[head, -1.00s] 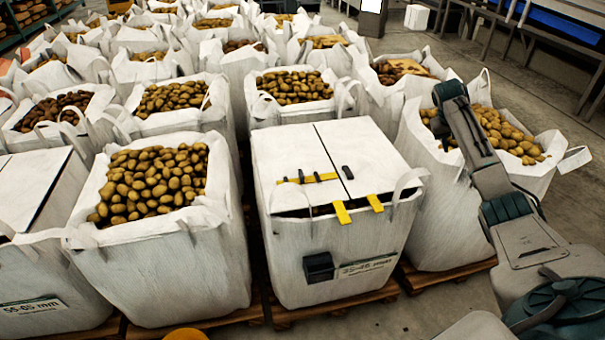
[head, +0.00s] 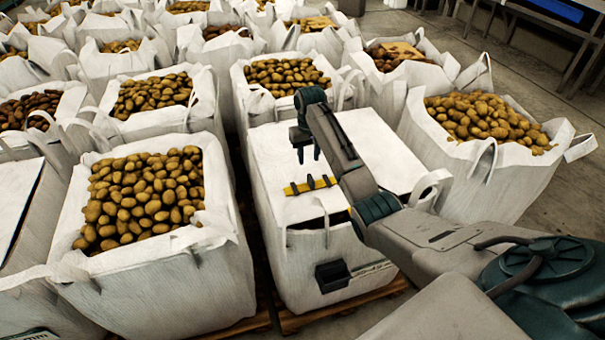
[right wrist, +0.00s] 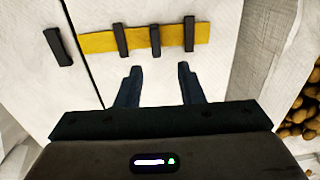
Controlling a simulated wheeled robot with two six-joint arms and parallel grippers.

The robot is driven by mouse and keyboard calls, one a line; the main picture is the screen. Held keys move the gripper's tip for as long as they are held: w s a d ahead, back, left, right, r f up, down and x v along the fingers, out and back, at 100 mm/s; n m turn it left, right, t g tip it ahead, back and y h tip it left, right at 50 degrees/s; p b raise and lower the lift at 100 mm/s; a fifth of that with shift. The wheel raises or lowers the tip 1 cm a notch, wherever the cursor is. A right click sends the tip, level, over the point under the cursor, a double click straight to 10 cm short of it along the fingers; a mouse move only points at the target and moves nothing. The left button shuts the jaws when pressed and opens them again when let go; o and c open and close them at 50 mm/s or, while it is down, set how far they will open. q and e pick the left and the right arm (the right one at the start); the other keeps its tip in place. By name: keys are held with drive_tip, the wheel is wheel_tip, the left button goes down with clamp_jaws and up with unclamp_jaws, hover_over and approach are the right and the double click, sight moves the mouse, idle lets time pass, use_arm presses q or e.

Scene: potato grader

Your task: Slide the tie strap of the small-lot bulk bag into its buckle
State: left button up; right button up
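The small-lot bulk bag (head: 262,200) stands in front of me with white flaps closed over its top. A short yellow tie strap (head: 296,189) lies flat on the flap, with several dark upright pieces along it; I cannot tell which is the buckle. In the right wrist view the yellow strap (right wrist: 90,43) runs across the top, and a separate dark bar (right wrist: 57,46) sits left of it beyond the flap seam. My right gripper (head: 309,156) is open and empty above the flap; its fingers (right wrist: 158,88) point at the strap, apart from it. My left gripper is out of view.
Open bags of potatoes stand close by, at left (head: 150,285) and right (head: 478,185). A black box (head: 332,275) is on the bag's front face. My right arm hides the bag's front right part. Bare floor lies at far right.

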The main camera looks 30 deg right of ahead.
sight(311, 178)
drive_tip(key=f, duration=0.1)
drive_tip(key=s+f, duration=0.1)
drive_tip(key=f+p, duration=0.1)
drive_tip(key=shift+s+d+f, duration=0.25)
drive_tip(key=shift+s+f, duration=0.05)
drive_tip(key=f, duration=0.3)
drive_tip(key=w+f+p, duration=0.1)
drive_tip(key=f, duration=0.1)
drive_tip(key=shift+a+f, duration=0.1)
drive_tip(key=shift+f, duration=0.15)
drive_tip(key=shift+s+f, duration=0.25)
drive_tip(key=shift+f, duration=0.05)
drive_tip(key=shift+c, duration=0.4)
clamp_jaws()
